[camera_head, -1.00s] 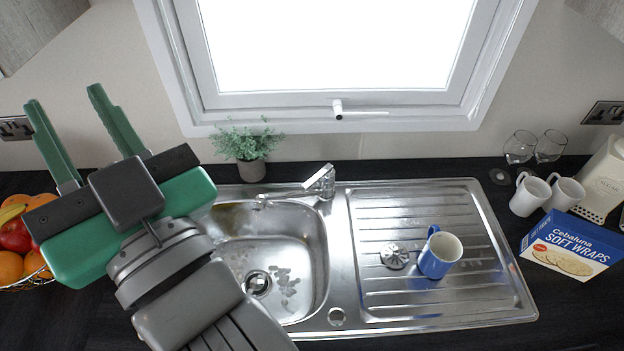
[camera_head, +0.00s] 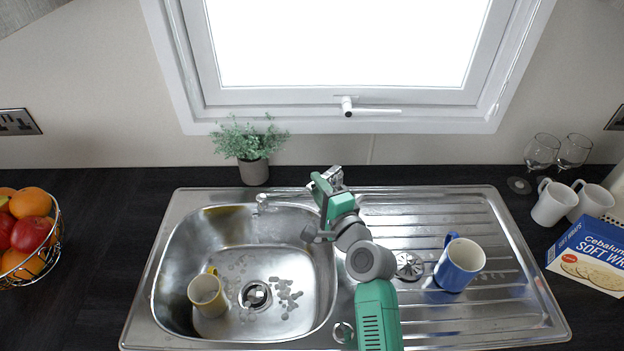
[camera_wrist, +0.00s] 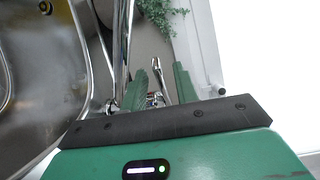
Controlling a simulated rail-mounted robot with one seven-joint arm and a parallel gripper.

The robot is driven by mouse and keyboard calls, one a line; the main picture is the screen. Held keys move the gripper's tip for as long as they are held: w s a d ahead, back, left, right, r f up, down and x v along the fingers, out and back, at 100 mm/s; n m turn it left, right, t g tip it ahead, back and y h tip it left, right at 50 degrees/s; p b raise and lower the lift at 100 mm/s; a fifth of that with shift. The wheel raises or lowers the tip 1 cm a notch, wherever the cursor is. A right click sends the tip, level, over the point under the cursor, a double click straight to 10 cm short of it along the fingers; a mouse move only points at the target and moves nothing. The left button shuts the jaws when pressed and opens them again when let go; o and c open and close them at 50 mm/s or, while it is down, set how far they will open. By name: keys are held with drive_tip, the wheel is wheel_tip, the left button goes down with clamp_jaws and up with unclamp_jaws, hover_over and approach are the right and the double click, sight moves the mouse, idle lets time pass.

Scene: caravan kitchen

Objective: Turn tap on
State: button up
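The chrome tap (camera_head: 285,191) stands at the back edge of the steel sink, its spout pointing left over the basin. My gripper (camera_head: 325,183) is at the tap's body, pointing toward the window, and hides part of it. In the wrist view, the green fingers of my gripper (camera_wrist: 161,75) are apart. The tap's lever (camera_wrist: 160,68) shows in the gap between them, with the spout (camera_wrist: 121,55) outside the left finger. I cannot tell whether a finger touches the tap, or whether water runs.
A yellow mug (camera_head: 208,296) lies in the basin (camera_head: 180,265). A blue mug (camera_head: 459,264) stands on the drainer (camera_head: 440,215). A potted plant (camera_head: 253,170) stands behind the sink, left of the tap. The window handle (camera_head: 370,110) juts out above.

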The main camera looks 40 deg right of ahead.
drive_tip(key=x, duration=0.3)
drive_tip(key=shift+w, duration=0.2)
clamp_jaws()
drive_tip(key=shift+r, duration=0.1)
